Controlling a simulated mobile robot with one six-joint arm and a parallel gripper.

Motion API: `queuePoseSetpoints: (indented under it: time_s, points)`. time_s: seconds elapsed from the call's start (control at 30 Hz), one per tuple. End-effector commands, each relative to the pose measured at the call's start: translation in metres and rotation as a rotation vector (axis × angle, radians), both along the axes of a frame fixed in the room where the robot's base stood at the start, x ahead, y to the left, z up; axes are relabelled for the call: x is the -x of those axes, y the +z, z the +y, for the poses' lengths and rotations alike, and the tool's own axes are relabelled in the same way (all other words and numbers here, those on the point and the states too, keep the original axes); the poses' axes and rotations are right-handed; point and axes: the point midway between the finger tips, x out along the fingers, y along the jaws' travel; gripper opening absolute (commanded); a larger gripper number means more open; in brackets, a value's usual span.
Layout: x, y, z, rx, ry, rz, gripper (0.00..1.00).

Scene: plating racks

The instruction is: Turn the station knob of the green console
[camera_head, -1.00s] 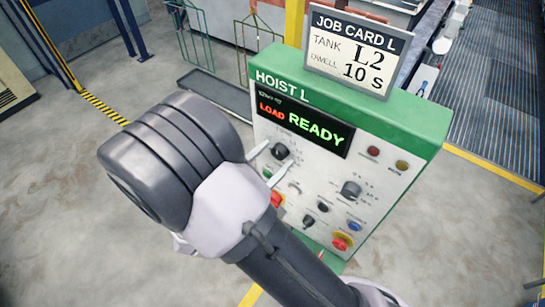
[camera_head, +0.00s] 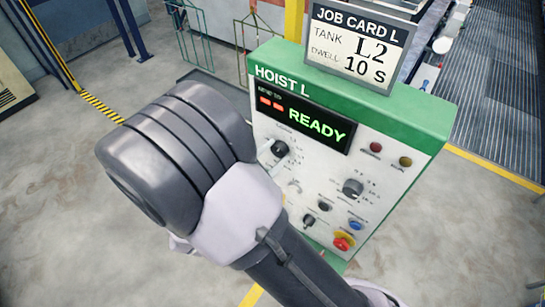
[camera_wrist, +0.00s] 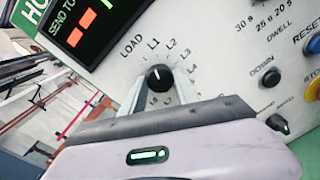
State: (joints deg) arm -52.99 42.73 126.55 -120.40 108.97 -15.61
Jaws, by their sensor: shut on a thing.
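The green console (camera_head: 400,107) has a white front panel. Its station knob (camera_head: 280,149) is black and round, at the panel's upper left. In the wrist view the knob (camera_wrist: 159,77) sits between the two fingers of my gripper (camera_wrist: 160,84), which is shut on it. Its white mark points up, close to L1; labels LOAD, L1, L2 and others ring it. In the head view my wrist hides part of the gripper (camera_head: 279,160). The display (camera_head: 303,120) shows two red dashes and green READY; the dashes also show in the wrist view (camera_wrist: 82,27).
A job card (camera_head: 357,45) on top reads TANK L2, DWELL 10 S. A dwell knob (camera_head: 352,188), a blue button (camera_head: 355,225), a red emergency button (camera_head: 341,243) and a small black knob (camera_head: 309,219) lie to the right and below.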

Motion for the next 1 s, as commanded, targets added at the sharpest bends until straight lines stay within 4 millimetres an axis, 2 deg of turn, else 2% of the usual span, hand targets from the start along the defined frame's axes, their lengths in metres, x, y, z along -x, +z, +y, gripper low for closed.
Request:
queuePoseSetpoints:
  time_s: [0.5,1.0]
  points:
    - [0.0007,-0.0028,-0.0007,-0.364,-0.001,-0.284,0.00]
    - [0.0010,-0.0006,-0.0011,-0.547,-0.002,-0.426,0.00]
